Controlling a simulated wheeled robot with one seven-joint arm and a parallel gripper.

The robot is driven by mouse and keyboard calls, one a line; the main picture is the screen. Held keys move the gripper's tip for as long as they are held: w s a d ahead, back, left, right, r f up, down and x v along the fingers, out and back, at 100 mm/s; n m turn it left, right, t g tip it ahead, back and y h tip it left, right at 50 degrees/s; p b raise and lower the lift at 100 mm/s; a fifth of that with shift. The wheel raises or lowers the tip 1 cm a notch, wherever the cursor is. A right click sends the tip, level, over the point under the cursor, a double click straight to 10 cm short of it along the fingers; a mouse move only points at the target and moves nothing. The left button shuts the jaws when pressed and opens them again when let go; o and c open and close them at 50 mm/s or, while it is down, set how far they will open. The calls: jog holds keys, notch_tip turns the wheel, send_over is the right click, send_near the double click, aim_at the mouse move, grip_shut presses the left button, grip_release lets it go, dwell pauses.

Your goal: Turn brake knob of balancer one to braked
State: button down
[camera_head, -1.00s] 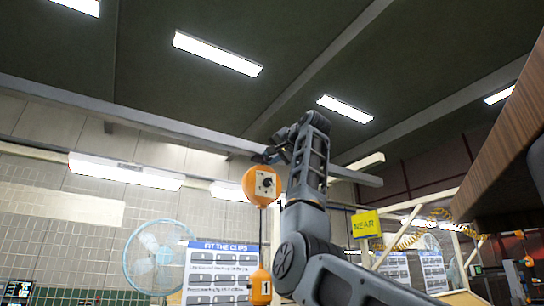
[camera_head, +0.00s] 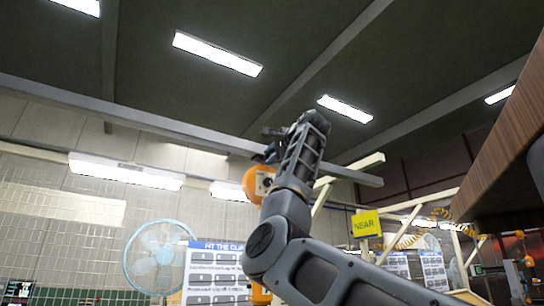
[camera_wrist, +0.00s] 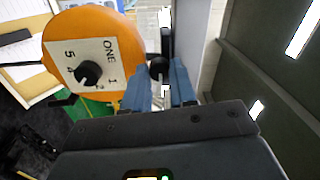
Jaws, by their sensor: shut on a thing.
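Balancer one is an orange drum. In the wrist view the drum (camera_wrist: 112,35) is at upper left, with a white plate (camera_wrist: 62,52) marked "ONE" and numbers, and a black dial on it. In the head view the drum (camera_head: 249,181) is partly hidden behind my arm. My gripper (camera_wrist: 161,85) has its blue fingers right beside the drum, shut on a dark round knob (camera_wrist: 158,67) between their tips. The fingers partly cover the knob, and its braked or free mark cannot be read. My gripper (camera_head: 270,143) is small and unclear in the head view, above the drum.
A grey beam (camera_head: 145,118) crosses behind the drum and gripper. A yellow "NEAR" sign (camera_head: 365,224) is to the right. A brown wooden surface (camera_head: 495,150) overhangs at far right.

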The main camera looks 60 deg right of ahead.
dwell(0.4)
jog(key=c, duration=0.9)
grip_release()
jog(key=shift+s, duration=0.1)
jog(key=b+v, duration=0.3)
jog(key=v, duration=0.4)
jog(key=shift+s+a, duration=0.15)
jog(key=shift+s, duration=0.15)
jog(key=shift+f, duration=0.1)
